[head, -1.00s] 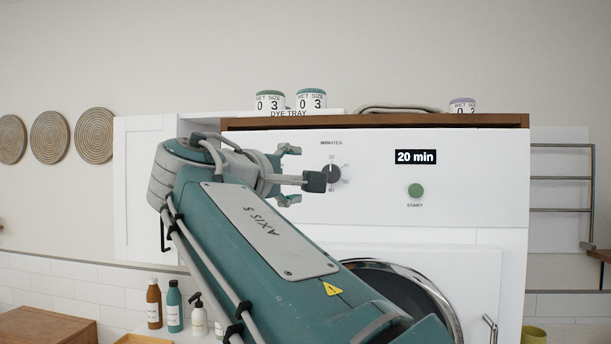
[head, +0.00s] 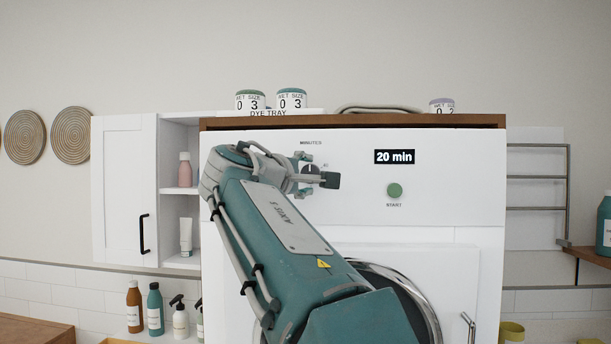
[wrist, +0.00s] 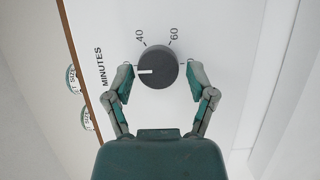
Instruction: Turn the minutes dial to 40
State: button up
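The minutes dial (wrist: 158,68) is a dark round knob on the white front panel. In the wrist view its white pointer line points left, toward the MINUTES lettering, with 40 and 60 marked above. In the head view the dial (head: 311,168) is partly hidden behind my gripper (head: 318,173). The display (head: 395,157) reads 20 min. My gripper (wrist: 162,79) is open, with one finger on each side of the dial's lower part in the wrist view. I cannot tell whether either fingertip touches it.
A green START button (head: 394,190) sits right of the dial. A round door (head: 425,295) is below the panel.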

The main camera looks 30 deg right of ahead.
jog(key=c, duration=0.5)
jog(key=shift+c, duration=0.2)
jog(key=shift+m, duration=0.3)
jog(key=m+y, duration=0.2)
jog(key=m, duration=0.2)
jog(key=m+y, duration=0.3)
jog(key=m, duration=0.1)
jog(key=shift+d+m, duration=0.1)
jog(key=shift+m, duration=0.2)
dwell(0.3)
